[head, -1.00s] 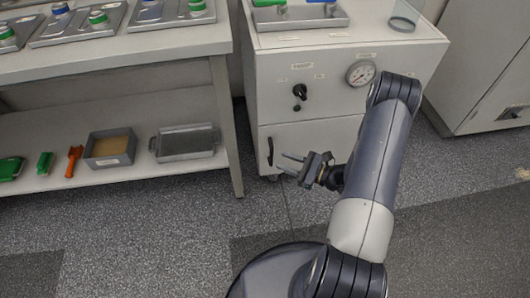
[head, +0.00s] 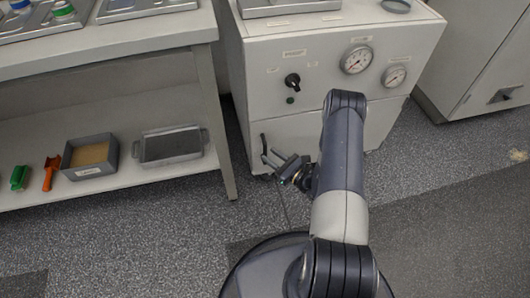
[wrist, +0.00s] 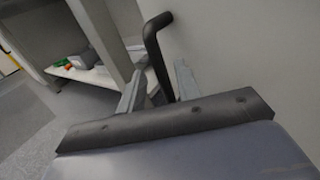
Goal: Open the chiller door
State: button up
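The chiller (head: 330,70) is the white cabinet with a knob and gauges. Its lower front is the door (head: 300,133), which looks closed. A black bar handle (head: 263,141) stands at the door's left edge; it also shows large in the wrist view (wrist: 151,45). My gripper (head: 268,157) is open at the lower end of the handle. In the wrist view its two fingers (wrist: 160,75) lie left and right of the handle, with gaps showing. I cannot tell how deep the handle sits between them. My arm hides the right part of the door.
A bench (head: 120,48) with a lower shelf (head: 110,176) stands left of the chiller, its leg (head: 216,140) close to the gripper. The shelf holds a grey bin, a tray and scoops. Another white cabinet (head: 480,60) stands at the right. The floor in front is open.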

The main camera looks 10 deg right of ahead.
aim_at(266, 153)
jog(key=shift+x, duration=1.85)
jog(key=shift+c, duration=0.2)
grip_shut()
